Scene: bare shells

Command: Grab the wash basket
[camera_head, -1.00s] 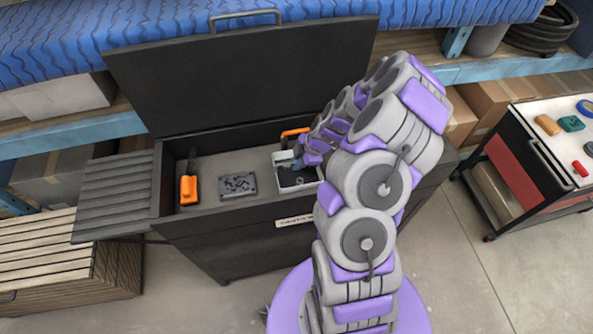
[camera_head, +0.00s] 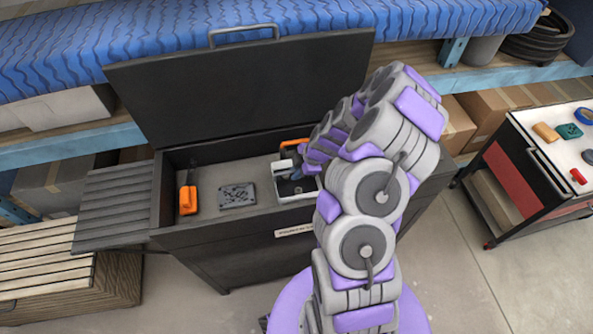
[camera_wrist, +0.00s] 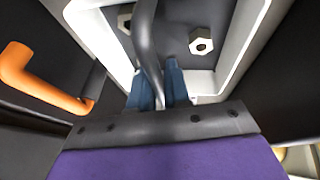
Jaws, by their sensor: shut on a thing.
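The wash basket (camera_head: 281,190) is a small white-rimmed container inside the open black parts washer, at the right part of its basin. In the wrist view its white wall (camera_wrist: 232,50) surrounds a grey floor with hex nuts (camera_wrist: 201,40) in it. A dark curved handle (camera_wrist: 147,45) runs up between my fingertips. My gripper (camera_wrist: 160,88), with blue fingers, is shut on this handle. In the head view my gripper (camera_head: 297,172) is at the basket and partly hidden by my arm.
The black washer's lid (camera_head: 240,85) stands open behind. An orange-handled tool (camera_head: 188,198) and a dark grey plate-like part (camera_head: 238,194) lie left of the basket. An orange handle (camera_wrist: 45,80) is close beside my gripper. A tool cart (camera_head: 530,170) stands right.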

